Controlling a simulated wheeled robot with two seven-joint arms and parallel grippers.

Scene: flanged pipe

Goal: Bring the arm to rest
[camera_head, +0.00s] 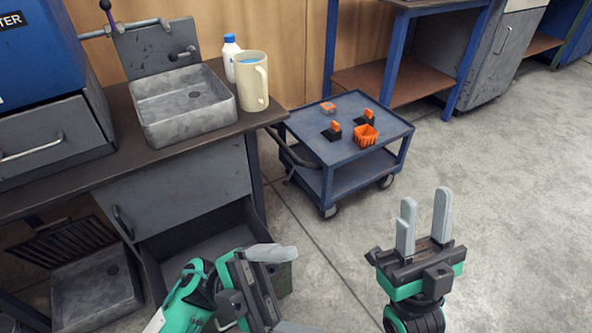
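My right gripper (425,200) is at the lower right, with its two grey fingers pointing up and a gap between them. It is open and empty over the bare floor, apart from the cart. My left gripper (303,290) is at the bottom centre, in front of the workbench's lower part. Its two grey fingers are spread apart and point right, with nothing seen between them. The lower finger is partly cut off by the picture's bottom edge. No flanged pipe can be made out in this view.
A workbench (88,165) with a metal sink (180,122), beige mug (253,90) and white bottle (230,50) stands left. A blue cart (335,150) holding small orange and black pieces (365,136) stands behind my grippers. The concrete floor (510,170) at right is clear.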

